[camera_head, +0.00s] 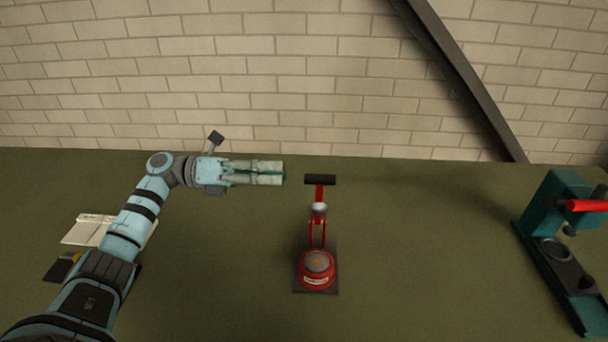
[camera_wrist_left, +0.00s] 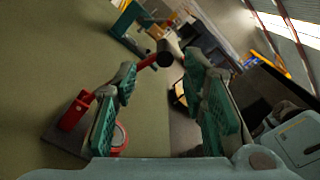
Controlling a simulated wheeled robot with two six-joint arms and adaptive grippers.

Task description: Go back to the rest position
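My left gripper (camera_head: 282,173) points to the right in the head view, above the green surface. Its tips are a short way left of a red hand press's black handle (camera_head: 320,179) and apart from it in the picture. The red press (camera_head: 317,268) stands upright on a dark base plate near the middle. In the left wrist view, my left gripper (camera_wrist_left: 165,82) has its two green-padded fingers spread wide with nothing held between them. The black handle (camera_wrist_left: 165,52) shows beyond the fingers. My right gripper is in neither view.
A teal press (camera_head: 560,215) with a red handle stands at the right. Pale flat items (camera_head: 88,229) and a small dark item (camera_head: 60,269) lie at the left, partly behind my left arm. A brick wall (camera_head: 290,75) rises behind. The green surface (camera_head: 430,250) between the presses is clear.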

